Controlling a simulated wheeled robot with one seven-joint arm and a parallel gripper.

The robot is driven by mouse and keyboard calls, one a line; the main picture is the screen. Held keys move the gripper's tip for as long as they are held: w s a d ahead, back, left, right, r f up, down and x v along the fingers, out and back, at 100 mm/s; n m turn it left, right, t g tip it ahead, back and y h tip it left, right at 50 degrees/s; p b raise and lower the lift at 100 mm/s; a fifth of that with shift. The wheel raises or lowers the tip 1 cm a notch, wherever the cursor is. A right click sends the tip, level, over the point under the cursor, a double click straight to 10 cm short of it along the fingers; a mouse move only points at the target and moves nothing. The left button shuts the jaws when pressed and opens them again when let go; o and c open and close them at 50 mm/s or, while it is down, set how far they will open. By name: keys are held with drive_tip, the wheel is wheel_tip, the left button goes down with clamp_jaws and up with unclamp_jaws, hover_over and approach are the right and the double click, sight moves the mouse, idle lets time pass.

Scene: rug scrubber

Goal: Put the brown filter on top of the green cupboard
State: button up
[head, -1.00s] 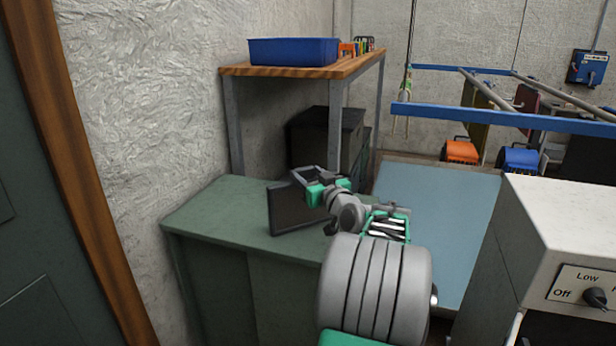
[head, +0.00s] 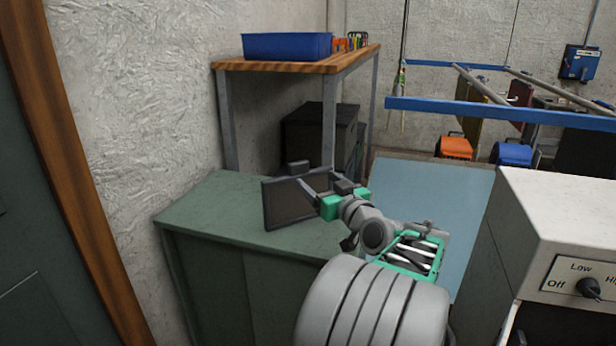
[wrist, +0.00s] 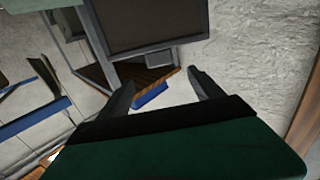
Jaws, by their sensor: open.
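The brown filter (head: 285,207), a dark brown panel in a grey frame, stands tilted on edge over the top of the green cupboard (head: 205,205). Its lower edge appears to touch the cupboard top. The filter also shows at the top of the wrist view (wrist: 155,25). My gripper (head: 314,180) is at the filter's upper right edge in the head view and hides part of it. In the wrist view my gripper (wrist: 161,88) has its two fingers spread with nothing between them, and the filter is beyond the tips.
A wooden shelf (head: 345,62) on metal legs holds a blue bin (head: 287,46) behind the cupboard. A dark box (head: 308,138) is under it. A rough wall is at left. A white machine (head: 565,215) stands at right. The front left of the cupboard top is clear.

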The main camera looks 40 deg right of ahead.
drive_tip(key=w+a+f+n+g+y, duration=0.1)
drive_tip(key=w+a+f+g+y, duration=0.1)
drive_tip(key=a+f, duration=0.45)
drive_tip(key=w+a+f+n+g+y, duration=0.1)
drive_tip(key=w+a+f+g+y, duration=0.15)
drive_tip(key=a, duration=0.75)
drive_tip(key=w+a+f+n+g+y, duration=0.1)
drive_tip(key=a+f+g+y, duration=0.1)
drive_tip(key=a+f, duration=0.45)
drive_tip(key=s+a+f+g, duration=0.4)
drive_tip(key=s+a, duration=0.4)
drive_tip(key=s+a+f+g, duration=0.4)
drive_tip(key=s+a, duration=0.4)
drive_tip(key=a, duration=0.1)
drive_tip(key=shift+s+n+h, duration=0.3)
drive_tip(key=shift+s+h, duration=0.05)
drive_tip(key=shift+h, duration=0.1)
drive_tip(key=shift+f+g, duration=0.1)
drive_tip(key=shift+g, duration=0.15)
